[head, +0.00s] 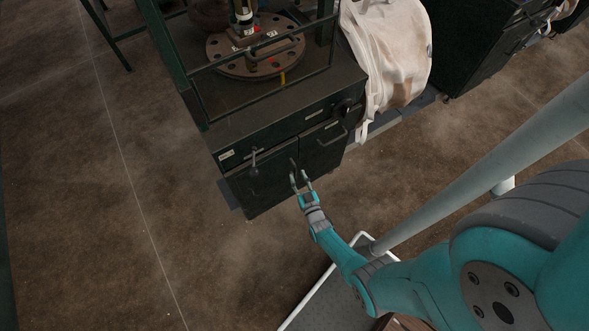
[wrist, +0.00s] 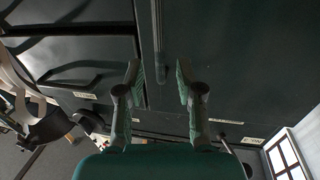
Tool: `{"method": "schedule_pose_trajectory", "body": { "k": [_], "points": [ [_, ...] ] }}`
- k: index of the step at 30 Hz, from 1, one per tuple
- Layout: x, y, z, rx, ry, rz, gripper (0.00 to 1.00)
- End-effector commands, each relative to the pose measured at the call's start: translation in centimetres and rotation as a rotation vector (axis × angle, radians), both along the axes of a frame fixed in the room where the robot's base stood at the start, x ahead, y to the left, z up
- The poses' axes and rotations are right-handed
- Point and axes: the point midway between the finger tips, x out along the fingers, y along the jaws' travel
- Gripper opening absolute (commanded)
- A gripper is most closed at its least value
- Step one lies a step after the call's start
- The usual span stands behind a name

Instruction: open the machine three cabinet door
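The machine's dark green cabinet (head: 275,190) stands below the work table in the head view, with two doors on its front. My gripper (head: 300,175) is in front of the doors, near the seam between them. In the wrist view, which looks upside down, my gripper (wrist: 158,72) is open and its fingers are empty. A vertical bar handle (wrist: 160,50) on the dark door face shows between and beyond the fingertips. I cannot tell whether the fingers touch it. Another handle (wrist: 75,75) is on the neighbouring door, also visible in the head view (head: 332,135). Both doors look shut.
A round bolted plate (head: 256,47) sits on the machine inside a green frame. A lever handle (head: 254,160) and a dark knob (head: 342,108) are on the upper front panel. A white bag (head: 385,55) hangs at right. Brown floor (head: 120,200) is clear at left.

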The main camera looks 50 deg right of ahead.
Motion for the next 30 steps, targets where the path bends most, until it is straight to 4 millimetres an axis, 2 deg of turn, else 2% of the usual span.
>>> {"method": "schedule_pose_trajectory", "body": {
  "k": [3,9,22,26,27,30],
  "points": [
    [1.7,-0.9,0.1,0.000,-0.001,0.000,0.37],
    [3.3,-1.6,0.0,-0.001,0.000,0.001,0.37],
    [3.8,-1.9,0.0,0.000,0.001,0.001,0.37],
    [3.7,-1.9,0.0,0.000,0.001,0.001,0.04],
    [3.7,-1.9,0.0,0.000,0.001,0.001,0.00],
    [3.7,-1.9,0.0,0.000,0.001,0.001,0.00]
  ]
}}
